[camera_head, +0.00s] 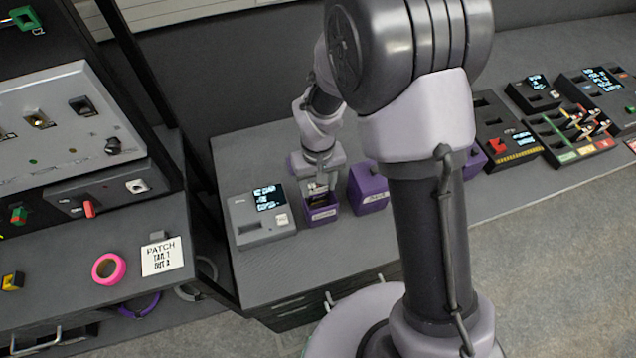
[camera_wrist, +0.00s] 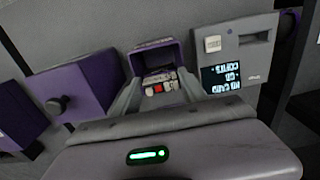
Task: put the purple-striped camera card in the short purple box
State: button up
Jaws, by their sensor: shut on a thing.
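My gripper (camera_head: 320,188) points down over an open purple box (camera_head: 322,214) with a pale label, which looks like the short one. In the wrist view, the fingers (camera_wrist: 160,88) are shut at the mouth of this box (camera_wrist: 153,51). Small pale pieces and a red patch (camera_wrist: 158,89) show between the fingers. The held thing is mostly hidden and I cannot make out a purple stripe on it. I cannot tell whether it is inside the box or just above its opening.
A larger purple box (camera_head: 368,188) with a knob (camera_wrist: 57,105) stands close to the right. A grey card reader (camera_head: 262,218) with a lit screen and a slot (camera_wrist: 256,37) stands close to the left. A pink tape roll (camera_head: 108,269) lies on the left bench.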

jog(key=shift+f, duration=0.2)
jog(key=o, duration=1.5)
jog(key=shift+c, duration=1.3)
notch_tip(320, 180, up, 8)
jog(key=p, duration=0.6)
jog(key=shift+r, duration=0.15)
